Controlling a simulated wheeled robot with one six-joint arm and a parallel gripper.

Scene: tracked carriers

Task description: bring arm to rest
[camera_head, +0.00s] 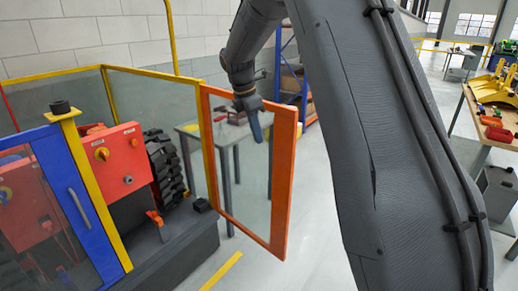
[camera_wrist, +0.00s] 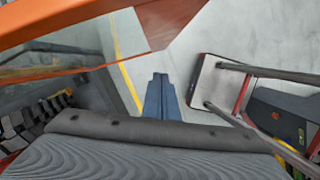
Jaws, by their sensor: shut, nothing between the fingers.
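My gripper (camera_head: 257,138) hangs at the end of my raised arm, fingers pointing down. In the head view it overlaps the orange-framed clear door (camera_head: 284,190); I cannot tell the gap between them. In the wrist view the blue fingers of my gripper (camera_wrist: 160,78) are together with nothing between them. The orange door frame (camera_wrist: 60,18) crosses the top left of the wrist view, close to the camera. My upper arm fills much of the right half of the head view and hides what lies behind it.
The orange door stands swung out from a yellow-framed enclosure (camera_head: 150,72). Inside are a red machine housing (camera_head: 115,160) and a black track (camera_head: 165,165). A blue-framed panel (camera_head: 80,200) stands at left. A workbench with yellow parts (camera_head: 490,90) is at right. Pale floor (camera_head: 318,215) is clear.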

